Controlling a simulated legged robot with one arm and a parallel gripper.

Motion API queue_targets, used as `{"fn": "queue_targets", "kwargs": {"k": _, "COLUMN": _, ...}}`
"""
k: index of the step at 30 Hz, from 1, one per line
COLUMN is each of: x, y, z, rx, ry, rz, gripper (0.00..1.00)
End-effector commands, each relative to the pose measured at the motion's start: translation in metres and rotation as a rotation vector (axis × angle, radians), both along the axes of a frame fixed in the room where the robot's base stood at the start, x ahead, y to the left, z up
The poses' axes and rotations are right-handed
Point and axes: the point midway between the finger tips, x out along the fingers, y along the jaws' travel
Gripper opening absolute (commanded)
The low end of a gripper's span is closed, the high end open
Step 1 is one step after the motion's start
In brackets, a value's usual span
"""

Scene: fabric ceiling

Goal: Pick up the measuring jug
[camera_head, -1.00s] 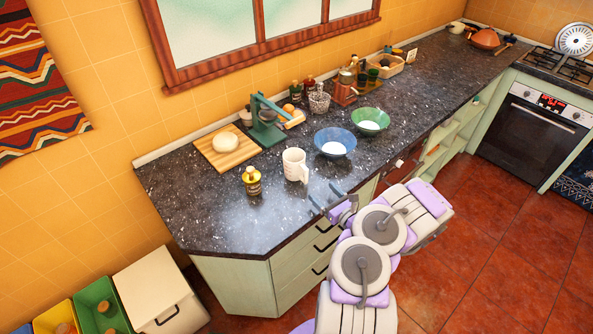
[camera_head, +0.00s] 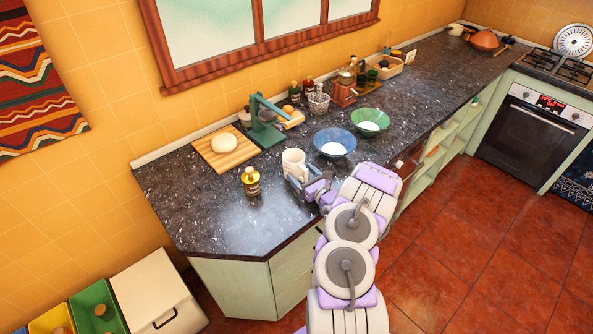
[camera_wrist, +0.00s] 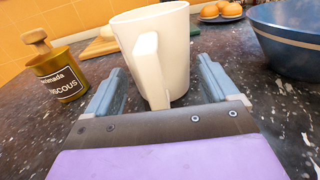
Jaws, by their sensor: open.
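The white measuring jug (camera_head: 293,162) stands upright on the dark speckled counter, its handle toward my gripper. In the wrist view the jug (camera_wrist: 178,52) is straight ahead, with its handle (camera_wrist: 149,70) between the two fingers. My gripper (camera_wrist: 160,88) is open, one blue-grey finger on each side of the handle and lower jug. I cannot tell whether either finger touches it. In the head view my gripper (camera_head: 297,184) is low at the jug's front, partly covering its base.
A yellow couscous tin (camera_wrist: 60,75) stands just left of my gripper. A blue bowl (camera_head: 334,143) is close on the right, with a green bowl (camera_head: 370,122) beyond. A wooden board with dough (camera_head: 223,142) and a green press (camera_head: 265,125) stand behind. The counter's front left is clear.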

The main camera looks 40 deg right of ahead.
Motion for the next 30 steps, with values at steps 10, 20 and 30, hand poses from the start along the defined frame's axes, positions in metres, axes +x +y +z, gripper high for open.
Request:
{"fn": "queue_targets", "kwargs": {"k": 10, "x": 0.0011, "y": -0.0009, "z": -0.0001, "rx": 0.001, "ry": 0.000, "rz": 0.000, "gripper": 0.76}}
{"fn": "queue_targets", "kwargs": {"k": 20, "x": 0.0009, "y": -0.0014, "z": -0.0001, "rx": 0.000, "ry": 0.000, "rz": 0.000, "gripper": 0.45}}
{"fn": "queue_targets", "kwargs": {"k": 30, "x": 0.0009, "y": -0.0013, "z": -0.0001, "rx": 0.000, "ry": 0.000, "rz": 0.000, "gripper": 0.29}}
